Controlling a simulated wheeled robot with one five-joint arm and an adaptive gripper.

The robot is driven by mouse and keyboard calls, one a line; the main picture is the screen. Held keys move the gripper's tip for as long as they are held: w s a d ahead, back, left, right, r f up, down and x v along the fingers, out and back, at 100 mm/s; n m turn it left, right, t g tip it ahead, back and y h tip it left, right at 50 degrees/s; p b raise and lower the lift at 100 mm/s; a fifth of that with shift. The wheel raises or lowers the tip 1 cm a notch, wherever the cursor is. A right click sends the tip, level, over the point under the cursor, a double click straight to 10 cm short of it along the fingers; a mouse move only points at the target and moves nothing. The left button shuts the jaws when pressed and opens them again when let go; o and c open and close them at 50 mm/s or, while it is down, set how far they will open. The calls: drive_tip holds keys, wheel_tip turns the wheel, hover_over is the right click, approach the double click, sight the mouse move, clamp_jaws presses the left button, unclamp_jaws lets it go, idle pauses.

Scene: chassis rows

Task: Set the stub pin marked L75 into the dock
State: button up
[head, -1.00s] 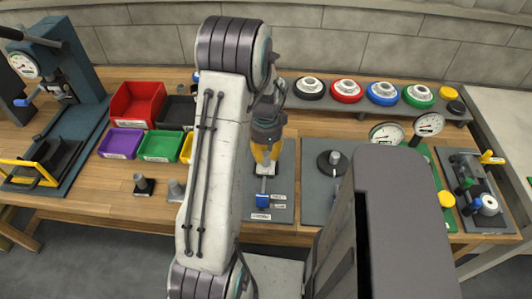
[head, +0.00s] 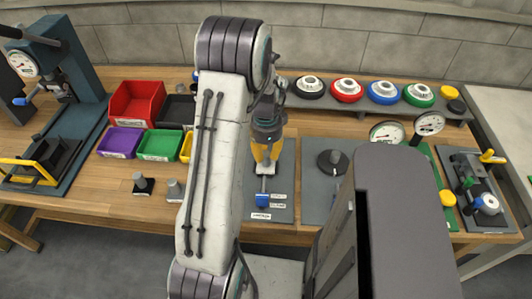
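My gripper (head: 266,158), with yellow fingers, hangs over a grey plate (head: 284,185) at the middle of the bench, partly behind my arm. Small pale metal shows at its fingertips; whether it is held cannot be told. The plate carries a blue handle (head: 264,200) on a thin rod and small white labels, too small to read. It may be the dock; the arm hides its left part. Two small stub pins stand upright on the wood to the left: a dark-based one (head: 142,184) and a grey one (head: 175,190). No L75 mark is legible.
Red (head: 137,102), purple (head: 121,142) and green (head: 160,145) bins stand at the left, beside a blue press (head: 62,75). Another grey plate (head: 317,200) holds a dark round fixture (head: 332,162). Coloured discs line a rear shelf; gauges (head: 429,123) and a clamp fixture (head: 484,195) stand right.

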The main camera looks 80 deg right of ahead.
drive_tip(key=o, duration=0.4)
wheel_tip(320, 180, up, 12)
drive_tip(key=shift+r, duration=0.1)
idle(0.6)
idle(0.8)
